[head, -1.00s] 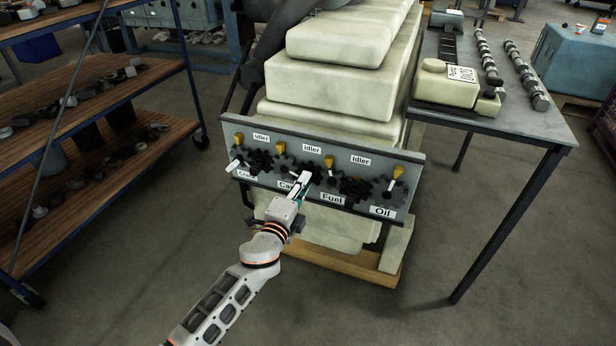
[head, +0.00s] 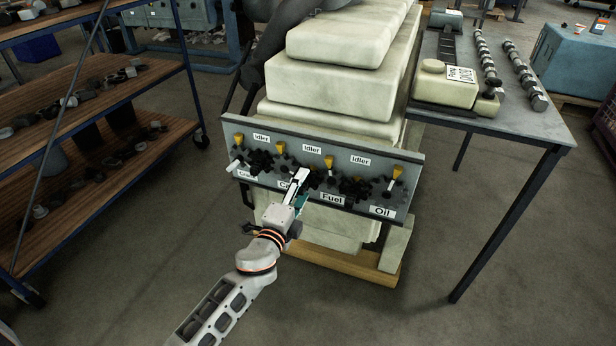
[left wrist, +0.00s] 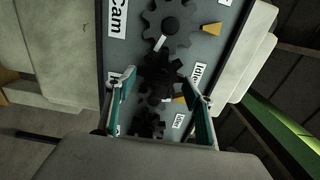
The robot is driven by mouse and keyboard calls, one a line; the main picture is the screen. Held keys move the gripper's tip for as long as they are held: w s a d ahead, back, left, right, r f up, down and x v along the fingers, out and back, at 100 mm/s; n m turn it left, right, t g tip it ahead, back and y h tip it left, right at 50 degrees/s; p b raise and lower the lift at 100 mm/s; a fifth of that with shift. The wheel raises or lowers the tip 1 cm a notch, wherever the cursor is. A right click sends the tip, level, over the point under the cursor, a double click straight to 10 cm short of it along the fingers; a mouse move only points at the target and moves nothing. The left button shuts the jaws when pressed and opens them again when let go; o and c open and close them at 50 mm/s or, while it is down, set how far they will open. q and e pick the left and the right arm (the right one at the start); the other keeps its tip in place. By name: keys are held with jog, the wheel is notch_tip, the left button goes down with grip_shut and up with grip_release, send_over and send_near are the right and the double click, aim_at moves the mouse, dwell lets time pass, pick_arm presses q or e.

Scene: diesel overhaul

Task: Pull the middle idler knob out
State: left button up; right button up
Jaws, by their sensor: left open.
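The grey gear panel (head: 222,140) on the front of the engine carries several dark gears, yellow wedges and labels reading Idler, Cam, Fuel and Oil. The middle Idler label (head: 311,150) is above the dark gears near my left gripper (head: 297,182). The gripper is open, with its fingers pointing at the panel and covering part of the Cam label. In the left wrist view a dark idler gear with a knob (left wrist: 156,88) lies between the spread fingers (left wrist: 160,112). I cannot tell whether the fingers touch it. My right gripper is not in view.
The pale engine block (head: 335,75) rises behind the panel on a wooden base (head: 345,262). A dark table (head: 540,125) with shafts and a pale part is at the right. Shelves (head: 100,75) with parts stand at the left. The floor in front is clear.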

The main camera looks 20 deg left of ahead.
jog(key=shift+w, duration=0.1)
pick_arm(q)
jog(key=shift+s, duration=0.3)
jog(key=s, duration=0.6)
jog(key=shift+s+a, duration=0.2)
jog(key=shift+a, duration=0.1)
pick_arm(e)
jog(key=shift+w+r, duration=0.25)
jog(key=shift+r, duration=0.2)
pick_arm(q)
jog(key=s+f+n+g+p, duration=0.2)
jog(key=s+n, duration=0.3)
jog(key=s, duration=0.5)
jog(key=s+f+n+g+p, duration=0.3)
jog(key=s+f+n+p, duration=0.1)
jog(key=s, duration=0.7)
jog(key=s+f+n+g+h+p, duration=0.1)
jog(key=s+f+n+p, duration=0.3)
jog(key=s, duration=0.6)
jog(key=shift+s+d+n+g+p, duration=0.35)
jog(key=shift+n+g, duration=0.35)
jog(key=shift+n, duration=0.2)
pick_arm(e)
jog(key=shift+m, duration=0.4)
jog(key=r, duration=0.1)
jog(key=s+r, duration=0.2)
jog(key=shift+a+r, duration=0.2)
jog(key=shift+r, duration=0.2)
